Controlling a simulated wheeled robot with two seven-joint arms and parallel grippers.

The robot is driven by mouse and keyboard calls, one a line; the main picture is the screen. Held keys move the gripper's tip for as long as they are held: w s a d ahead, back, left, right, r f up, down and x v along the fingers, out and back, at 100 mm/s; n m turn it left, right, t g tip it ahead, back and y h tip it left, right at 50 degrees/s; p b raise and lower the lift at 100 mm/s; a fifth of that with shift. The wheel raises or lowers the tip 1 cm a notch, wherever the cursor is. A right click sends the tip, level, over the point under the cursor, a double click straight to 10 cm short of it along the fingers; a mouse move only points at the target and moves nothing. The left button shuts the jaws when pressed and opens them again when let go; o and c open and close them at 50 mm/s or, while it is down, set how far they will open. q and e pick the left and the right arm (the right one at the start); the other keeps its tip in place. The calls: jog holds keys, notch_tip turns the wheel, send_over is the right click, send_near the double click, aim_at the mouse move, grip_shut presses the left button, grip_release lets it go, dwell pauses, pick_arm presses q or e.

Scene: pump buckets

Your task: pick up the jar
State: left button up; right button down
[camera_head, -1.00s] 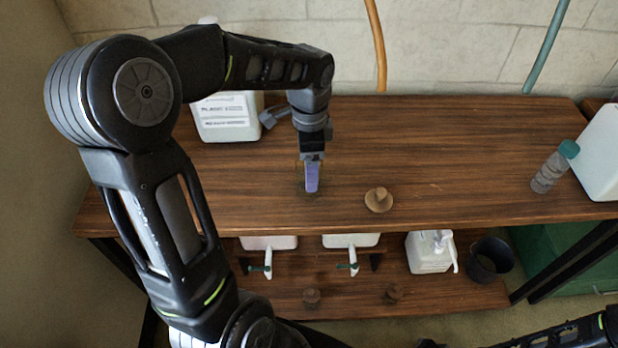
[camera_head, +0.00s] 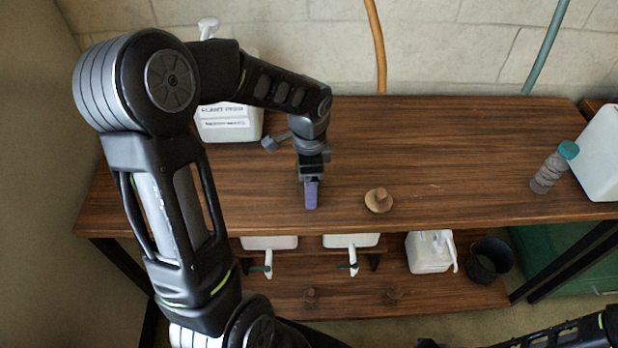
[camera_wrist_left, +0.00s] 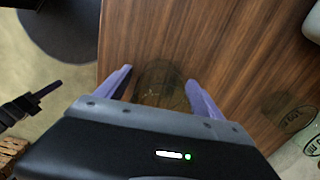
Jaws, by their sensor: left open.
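A clear, see-through jar (camera_wrist_left: 160,84) stands on the wooden table top, between the two purple fingers of my left gripper (camera_wrist_left: 159,78) in the left wrist view. The fingers are apart, and I cannot tell whether they touch its sides. In the head view my left gripper (camera_head: 311,195) points down near the table's front edge, and the jar cannot be made out clearly there. The dark tip of my right arm (camera_head: 430,343) only just shows at the bottom edge of the head view.
A round wooden knobbed piece (camera_head: 378,200) lies right of my left gripper on the table (camera_head: 450,150). A white container (camera_head: 228,124) stands behind my left arm. A teal-capped bottle (camera_head: 552,168) and a white container (camera_head: 602,155) stand at the right. Pump containers sit on the shelf below.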

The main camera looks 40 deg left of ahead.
dwell(0.4)
pick_arm(q)
grip_shut()
dwell(0.7)
